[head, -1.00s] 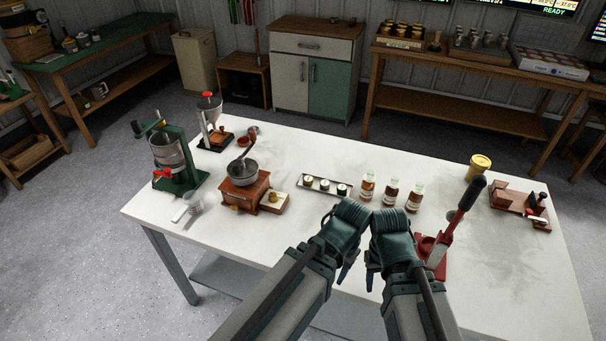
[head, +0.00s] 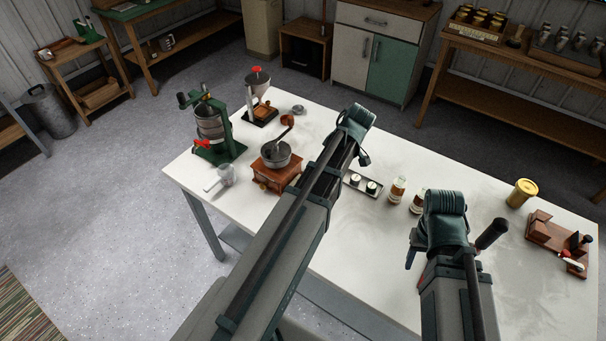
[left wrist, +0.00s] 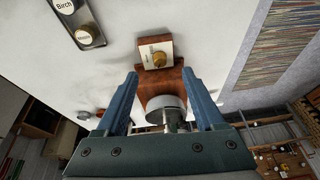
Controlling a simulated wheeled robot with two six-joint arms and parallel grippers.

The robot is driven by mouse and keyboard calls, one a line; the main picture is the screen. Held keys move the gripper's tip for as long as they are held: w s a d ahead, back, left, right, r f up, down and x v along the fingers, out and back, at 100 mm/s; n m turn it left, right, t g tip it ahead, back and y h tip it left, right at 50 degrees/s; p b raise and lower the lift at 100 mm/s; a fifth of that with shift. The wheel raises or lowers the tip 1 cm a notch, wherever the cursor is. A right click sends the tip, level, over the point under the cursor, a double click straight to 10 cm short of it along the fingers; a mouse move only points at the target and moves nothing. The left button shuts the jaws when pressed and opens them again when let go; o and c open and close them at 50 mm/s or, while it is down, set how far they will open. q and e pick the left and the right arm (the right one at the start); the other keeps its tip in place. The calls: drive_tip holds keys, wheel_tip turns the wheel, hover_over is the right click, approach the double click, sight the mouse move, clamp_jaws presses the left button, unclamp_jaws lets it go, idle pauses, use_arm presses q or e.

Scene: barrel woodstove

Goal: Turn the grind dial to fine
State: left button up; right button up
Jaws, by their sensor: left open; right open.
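The wooden hand grinder (head: 270,176) with a grey bowl stands on the white table, partly behind my left arm in the head view. In the left wrist view its wooden body (left wrist: 160,90) shows, with a brass knob (left wrist: 159,58) on a pale plate, which looks like the dial. Its setting is too small to read. My left gripper (left wrist: 160,74) is open; its blue fingers appear on either side of the grinder, the knob just beyond the tips and between them, with no contact visible. My right gripper (head: 412,254) is open and empty over the table's front right part.
A green press (head: 215,130) and another small device (head: 260,105) stand behind and left of the grinder. A tray of labelled jars (head: 363,184), bottles (head: 397,190) and a yellow tin (head: 521,193) stand to the right. A dark-handled lever tool (head: 492,234) is beside my right arm.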

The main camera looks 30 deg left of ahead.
use_arm(q)
drive_tip(key=a+f+b, duration=0.2)
drive_tip(key=f+b, duration=0.1)
drive_tip(key=b, duration=0.1)
drive_tip(key=a+f+n+b, duration=0.1)
drive_tip(key=a+f+b, duration=0.2)
drive_tip(key=f, duration=0.1)
drive_tip(key=a+f+n+b, duration=0.1)
drive_tip(key=a+f+b, duration=0.1)
drive_tip(key=f+b, duration=0.2)
drive_tip(key=shift+w+a+b, duration=0.15)
drive_tip(key=shift+w+b, duration=0.1)
drive_tip(key=shift+b, duration=0.1)
use_arm(e)
wheel_tip(320, 180, down, 11)
drive_tip(key=shift+f, duration=0.15)
use_arm(q)
drive_tip(key=shift+a+f+b, duration=0.3)
drive_tip(key=shift+f+b, duration=0.2)
drive_tip(key=shift+f, duration=0.05)
use_arm(e)
drive_tip(key=shift+f, duration=0.5)
use_arm(q)
drive_tip(key=shift+r, duration=0.1)
clamp_jaws()
